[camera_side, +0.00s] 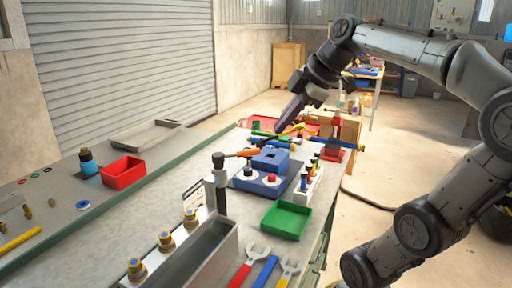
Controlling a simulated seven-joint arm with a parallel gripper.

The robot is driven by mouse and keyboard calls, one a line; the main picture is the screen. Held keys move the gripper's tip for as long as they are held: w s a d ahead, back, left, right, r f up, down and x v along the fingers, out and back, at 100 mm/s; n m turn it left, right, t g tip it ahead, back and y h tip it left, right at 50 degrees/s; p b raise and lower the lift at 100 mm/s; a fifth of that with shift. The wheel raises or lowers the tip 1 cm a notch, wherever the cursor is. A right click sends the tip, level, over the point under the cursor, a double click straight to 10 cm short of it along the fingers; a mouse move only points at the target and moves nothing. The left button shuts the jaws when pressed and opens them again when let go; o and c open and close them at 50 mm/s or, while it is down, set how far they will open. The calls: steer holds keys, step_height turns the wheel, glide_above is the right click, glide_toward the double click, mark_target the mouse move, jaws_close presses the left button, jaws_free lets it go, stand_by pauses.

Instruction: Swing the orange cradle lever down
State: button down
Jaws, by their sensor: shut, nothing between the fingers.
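The orange cradle lever (248,153) sticks out to the right, nearly level, from near the top of a dark grey post (220,185) with a black cap. The post stands by a long grey open-topped tank (205,250) on the bench. Its orange end lies close to a blue block with a square hole (270,160). My gripper (279,132) is shut and empty, pointing down and left. In the picture it is above and right of the lever's orange end, apart from it. I cannot tell the depth between them.
Several brass fittings (165,241) stand left of the tank. A green tray (287,220) and a rack of small bottles (308,183) are at right. A red tray (123,172) is at left. Yellow and blue tools lie behind the blue block.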

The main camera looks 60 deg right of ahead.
mark_target(239, 154)
steer(key=w+d+f, duration=0.3)
steer(key=w+f, duration=0.5)
steer(key=f, duration=0.1)
steer(key=shift+d, duration=0.15)
steer(key=shift+w+d, duration=0.1)
stand_by(0.4)
steer(key=shift+d+n+y, duration=0.1)
steer(key=shift+n+y, duration=0.3)
steer(key=shift+n, duration=0.2)
